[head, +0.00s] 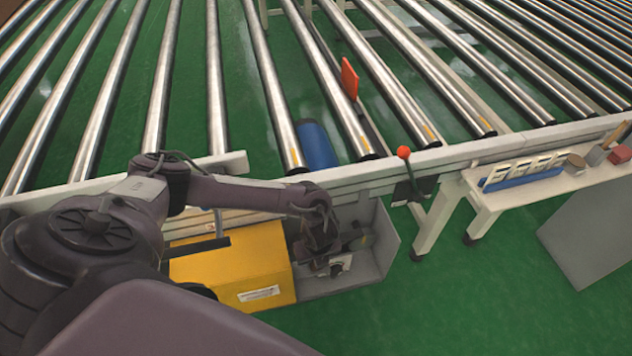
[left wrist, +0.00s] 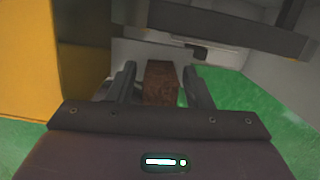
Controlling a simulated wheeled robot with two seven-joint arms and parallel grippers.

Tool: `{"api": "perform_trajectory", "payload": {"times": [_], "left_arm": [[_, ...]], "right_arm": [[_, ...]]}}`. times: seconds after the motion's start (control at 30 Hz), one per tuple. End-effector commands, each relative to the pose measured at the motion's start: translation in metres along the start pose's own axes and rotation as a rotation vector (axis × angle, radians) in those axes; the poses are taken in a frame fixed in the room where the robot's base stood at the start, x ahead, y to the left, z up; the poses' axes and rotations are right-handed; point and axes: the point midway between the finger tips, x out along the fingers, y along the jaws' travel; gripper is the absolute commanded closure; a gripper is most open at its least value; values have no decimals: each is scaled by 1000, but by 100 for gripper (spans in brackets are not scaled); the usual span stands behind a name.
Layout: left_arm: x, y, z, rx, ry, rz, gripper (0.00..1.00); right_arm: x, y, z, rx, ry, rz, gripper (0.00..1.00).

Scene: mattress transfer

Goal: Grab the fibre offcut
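A brown, rough-looking block (left wrist: 162,82), which looks like the fibre offcut, stands in the middle of the left wrist view. My left gripper (left wrist: 161,88) has one dark finger on each side of it, with narrow gaps showing, so it looks open around the block. In the head view my left gripper (head: 328,262) reaches down into a grey open-topped bin (head: 385,240) beside the conveyor. There the arm hides the block, and I cannot make it out. My right gripper is in neither view.
A yellow box (head: 235,265) stands directly left of the bin. The conveyor's side rail (head: 375,172) runs just behind and above it. A red-knobbed lever (head: 404,155) and a white bench (head: 490,195) are to the right. Green floor is clear in front.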

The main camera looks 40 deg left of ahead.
Motion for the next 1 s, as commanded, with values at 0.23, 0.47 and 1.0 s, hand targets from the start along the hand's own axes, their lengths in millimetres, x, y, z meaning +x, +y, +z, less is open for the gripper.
{"api": "perform_trajectory", "payload": {"times": [0.23,0.47,1.0], "left_arm": [[0,0,0,0,0,0,87],[0,0,0,-1,0,0,91],[-80,-2,13,0,-1,-6,91]], "right_arm": [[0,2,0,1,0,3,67],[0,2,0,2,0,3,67],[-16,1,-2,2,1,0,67]]}}
